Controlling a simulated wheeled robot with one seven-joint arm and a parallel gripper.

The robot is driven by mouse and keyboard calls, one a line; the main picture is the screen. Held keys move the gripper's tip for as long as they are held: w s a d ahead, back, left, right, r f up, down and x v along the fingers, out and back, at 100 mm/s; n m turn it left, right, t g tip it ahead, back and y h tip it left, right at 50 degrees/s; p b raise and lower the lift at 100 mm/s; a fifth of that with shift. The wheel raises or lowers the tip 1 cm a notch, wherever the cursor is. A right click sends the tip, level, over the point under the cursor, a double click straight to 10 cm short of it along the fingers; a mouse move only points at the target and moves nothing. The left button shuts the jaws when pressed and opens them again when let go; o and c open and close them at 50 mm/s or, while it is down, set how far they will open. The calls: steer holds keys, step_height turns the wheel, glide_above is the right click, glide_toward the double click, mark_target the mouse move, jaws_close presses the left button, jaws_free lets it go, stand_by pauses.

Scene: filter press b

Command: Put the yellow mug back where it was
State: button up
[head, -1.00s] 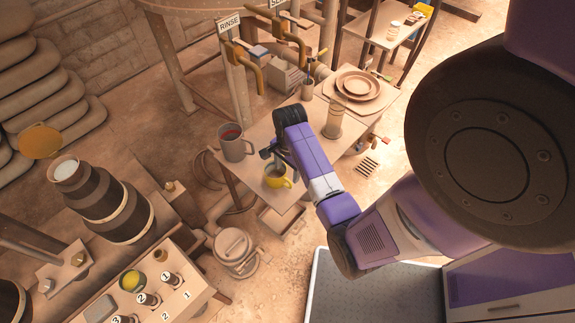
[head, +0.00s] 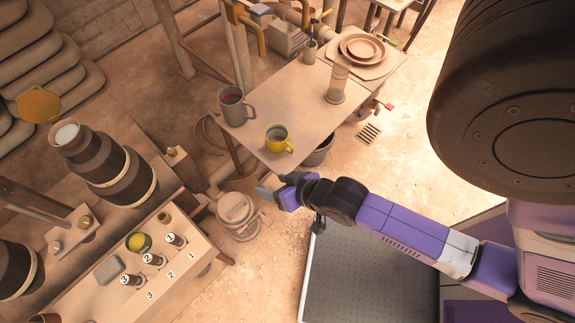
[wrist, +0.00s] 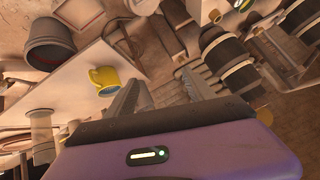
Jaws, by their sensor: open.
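The yellow mug (head: 277,138) stands upright on the small wooden table (head: 290,100), close to its front edge. It also shows in the wrist view (wrist: 104,78), left of my fingers. My gripper (head: 268,192) is off the table's front edge, below and apart from the mug in the head view. In the wrist view my gripper (wrist: 160,92) has its two fingers spread with nothing between them.
A grey mug (head: 234,106) with dark red contents stands left of the yellow mug. A glass cylinder (head: 337,85), stacked plates (head: 361,50) and a brush pot (head: 310,50) share the table. A numbered panel (head: 150,265) stands at lower left.

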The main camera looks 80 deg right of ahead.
steer(key=s+a+r+n+t+y, duration=0.1)
steer(key=s+a+r+n+t, duration=0.1)
steer(key=r, duration=0.5)
steer(key=s+a+r+n+t+y, duration=0.1)
steer(key=a+r+n+t, duration=0.1)
steer(key=a+r+n, duration=0.2)
steer(key=s+a+r+n+t+y, duration=0.1)
steer(key=a+r, duration=0.4)
steer(key=r, duration=0.5)
steer(key=shift+s+n+t+y, duration=0.3)
steer(key=shift+s+n+t, duration=0.5)
steer(key=shift+n, duration=0.2)
steer(key=shift+f, duration=0.1)
